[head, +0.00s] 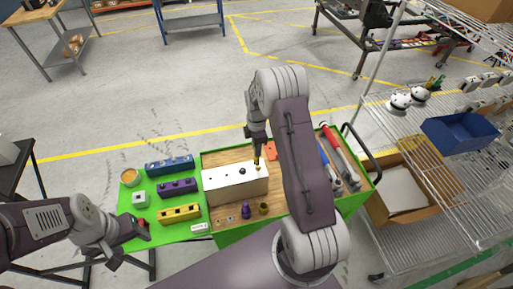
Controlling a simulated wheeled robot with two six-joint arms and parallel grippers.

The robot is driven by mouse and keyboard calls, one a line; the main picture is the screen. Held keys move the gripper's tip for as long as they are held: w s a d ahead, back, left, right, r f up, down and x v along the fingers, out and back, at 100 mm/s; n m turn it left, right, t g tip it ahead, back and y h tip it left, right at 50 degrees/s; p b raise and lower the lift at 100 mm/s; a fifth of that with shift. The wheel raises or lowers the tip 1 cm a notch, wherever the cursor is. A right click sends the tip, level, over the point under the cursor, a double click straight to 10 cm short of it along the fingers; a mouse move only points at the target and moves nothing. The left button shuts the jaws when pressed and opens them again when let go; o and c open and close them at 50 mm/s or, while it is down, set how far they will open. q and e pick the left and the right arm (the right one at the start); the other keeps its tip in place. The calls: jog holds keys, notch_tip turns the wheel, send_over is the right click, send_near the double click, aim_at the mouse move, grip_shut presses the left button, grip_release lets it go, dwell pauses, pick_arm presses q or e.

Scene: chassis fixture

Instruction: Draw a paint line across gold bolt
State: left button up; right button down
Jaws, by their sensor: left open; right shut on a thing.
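A white fixture block (236,187) sits on the wooden top of the green-edged workbench, with a black bolt (242,171) near the middle of its top. A small gold bolt (258,168) shows at its right end, partly hidden by what my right gripper holds. My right gripper (257,144) points down over that end. It is shut on a slim marker (257,156), whose lower end is at or just above the gold bolt; contact cannot be told. My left gripper (133,240) is open and empty at the left, by the green mat's lower edge.
Blue (169,165), purple (177,188) and yellow (179,213) blocks lie on the green mat (138,217). A purple bottle (245,211) and a brass cup (264,208) stand before the white block.

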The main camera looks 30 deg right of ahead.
jog(key=shift+d, duration=0.2)
jog(key=shift+a+f, duration=0.15)
jog(key=shift+f, duration=0.2)
jog(key=shift+s+d, duration=0.2)
jog(key=shift+d, duration=0.35)
dwell(0.4)
jog(key=shift+w+a+f, duration=0.1)
jog(key=shift+a, duration=0.45)
dwell(0.4)
notch_tip(320, 180, up, 6)
jog(key=p, duration=0.4)
jog(key=shift+w, duration=0.1)
